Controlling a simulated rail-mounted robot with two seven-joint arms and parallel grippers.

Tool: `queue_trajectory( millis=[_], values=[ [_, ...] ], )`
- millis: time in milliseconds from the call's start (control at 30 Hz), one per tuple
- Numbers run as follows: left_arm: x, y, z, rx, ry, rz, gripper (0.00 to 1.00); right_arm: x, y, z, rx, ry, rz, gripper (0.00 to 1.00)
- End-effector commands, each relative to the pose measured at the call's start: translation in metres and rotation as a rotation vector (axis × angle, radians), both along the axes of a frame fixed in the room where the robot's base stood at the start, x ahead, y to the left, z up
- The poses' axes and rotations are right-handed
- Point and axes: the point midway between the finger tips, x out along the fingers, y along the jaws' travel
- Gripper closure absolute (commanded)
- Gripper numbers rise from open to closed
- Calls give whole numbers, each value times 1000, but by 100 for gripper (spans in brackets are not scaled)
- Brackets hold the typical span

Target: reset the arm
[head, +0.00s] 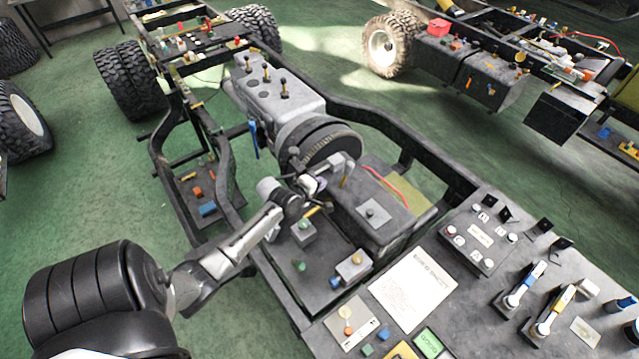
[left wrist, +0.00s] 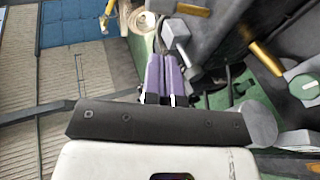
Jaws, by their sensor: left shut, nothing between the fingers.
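My left arm (head: 238,245) comes in from the lower left of the head view and reaches over the near chassis frame. Its gripper (head: 320,184) is small and partly hidden there, beside the round flywheel housing of the engine block. In the left wrist view the two purple fingers of my left gripper (left wrist: 163,76) lie side by side, shut with nothing between them. My right gripper does not show in either view.
The engine block (head: 280,95) with its dark flywheel (head: 330,148) stands close behind my left gripper. A control panel with levers (head: 480,237) and a white sheet (head: 412,288) fill the lower right. A second chassis (head: 485,80) stands at the upper right.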

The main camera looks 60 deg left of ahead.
Motion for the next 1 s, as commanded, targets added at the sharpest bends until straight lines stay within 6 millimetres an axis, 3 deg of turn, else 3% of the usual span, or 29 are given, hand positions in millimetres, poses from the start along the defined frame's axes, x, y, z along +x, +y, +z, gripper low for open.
queue_trajectory(
  millis=[767, 867, 1000],
  values=[
    [0, 0, -1, 61, 24, -28, 100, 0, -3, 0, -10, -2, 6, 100],
    [-4, -3, -10, 168, 124, -98, 100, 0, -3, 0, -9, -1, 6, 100],
    [-19, -12, -32, 400, 414, -314, 100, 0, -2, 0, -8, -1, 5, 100]
  ],
)
